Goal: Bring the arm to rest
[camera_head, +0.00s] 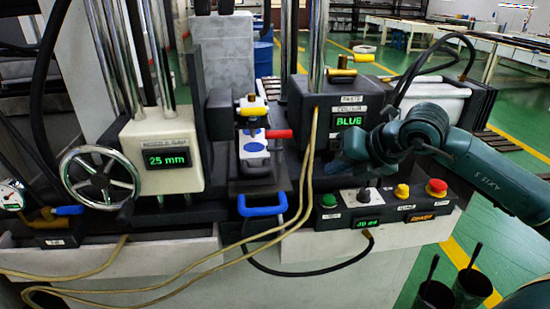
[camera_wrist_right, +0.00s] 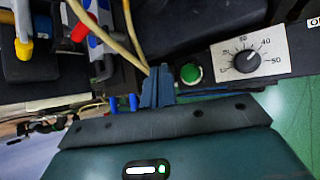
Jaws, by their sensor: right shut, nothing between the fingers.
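My right arm comes in from the right in the head view, teal and dark. Its gripper (camera_head: 348,162) hangs in front of the dark box with the "BLUE" display (camera_head: 348,121), above the control panel. In the right wrist view its blue-grey fingers (camera_wrist_right: 157,87) are together with nothing between them. They appear close to the green button (camera_wrist_right: 190,73), but I cannot tell whether they touch anything. The knob with a number dial (camera_wrist_right: 246,61) is beside that button. My left gripper is not in view.
The panel (camera_head: 385,208) also bears a yellow button (camera_head: 402,191) and a red mushroom button (camera_head: 437,187). A blue handle (camera_head: 262,210), hanging tan hoses (camera_head: 305,180) and a handwheel (camera_head: 98,178) are to the left.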

